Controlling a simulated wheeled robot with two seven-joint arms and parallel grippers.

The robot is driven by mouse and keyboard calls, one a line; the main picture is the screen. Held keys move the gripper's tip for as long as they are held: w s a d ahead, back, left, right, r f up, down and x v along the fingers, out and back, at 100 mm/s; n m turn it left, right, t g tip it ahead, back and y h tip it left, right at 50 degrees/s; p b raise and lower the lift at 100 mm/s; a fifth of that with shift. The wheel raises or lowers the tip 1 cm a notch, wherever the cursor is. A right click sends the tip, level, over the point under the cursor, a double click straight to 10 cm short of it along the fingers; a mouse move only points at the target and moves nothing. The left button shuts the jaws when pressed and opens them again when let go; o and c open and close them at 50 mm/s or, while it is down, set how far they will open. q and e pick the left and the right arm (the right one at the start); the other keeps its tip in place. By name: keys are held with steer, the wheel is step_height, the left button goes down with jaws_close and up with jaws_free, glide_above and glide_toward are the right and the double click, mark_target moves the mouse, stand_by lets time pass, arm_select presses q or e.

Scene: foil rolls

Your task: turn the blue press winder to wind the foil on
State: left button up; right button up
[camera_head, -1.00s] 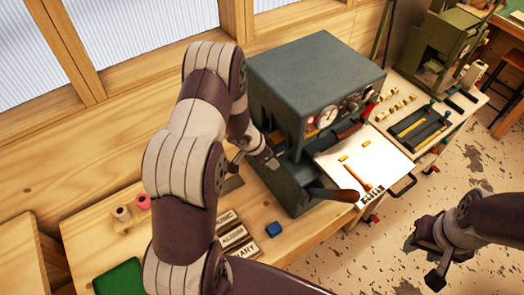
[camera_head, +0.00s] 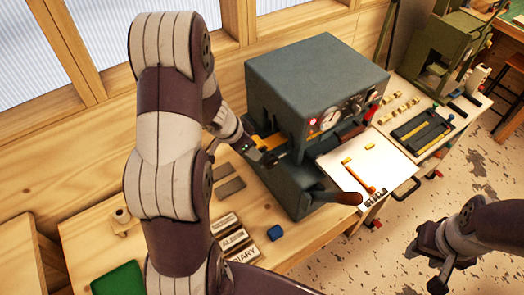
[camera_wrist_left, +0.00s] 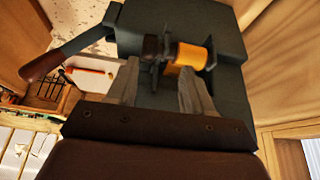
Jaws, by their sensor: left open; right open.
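The blue-grey press (camera_head: 310,80) stands on the bench, with a gauge and dials on its front. A gold foil roll (camera_wrist_left: 190,56) sits across its side in the left wrist view, with a dark winder knob (camera_wrist_left: 152,46) at its left end. The foil also shows in the head view (camera_head: 268,141). My left gripper (camera_wrist_left: 160,84) is open, its fingers pointing at the roll and knob, with nothing seen between them. Contact with the knob cannot be told. My right gripper (camera_head: 440,262) is open and empty, out over the floor at the right.
A wooden-handled lever (camera_head: 345,198) juts from the press beside a white sheet (camera_head: 385,155). A green press (camera_head: 440,50) stands at the back right.

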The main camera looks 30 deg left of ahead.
mark_target(266, 162)
arm_select(q)
steer(key=s+a+f+n+t+h+b, duration=0.2)
steer(key=s+f+b, duration=0.1)
steer(key=f+b, duration=0.7)
steer(key=s+a+f+n+t+h+b, duration=0.1)
steer(key=s+f+t+h+b, duration=0.15)
steer(key=f+b, duration=0.7)
arm_select(e)
step_height(266, 162, down, 23)
arm_select(q)
step_height(266, 162, up, 11)
steer(key=w+d+m+t+h, duration=0.2)
steer(key=d+m+t, duration=0.15)
steer(key=t, duration=0.35)
steer(key=shift+g, duration=0.35)
steer(key=p+x, duration=0.1)
steer(key=x, duration=0.2)
steer(key=p+x, duration=0.1)
steer(key=x, duration=0.2)
steer(key=p+x, duration=0.2)
steer(key=x, duration=0.1)
steer(key=shift+w+a, duration=0.1)
steer(key=shift+w, duration=0.35)
steer(key=shift+x, duration=0.85)
arm_select(e)
steer(key=shift+r, duration=2.35)
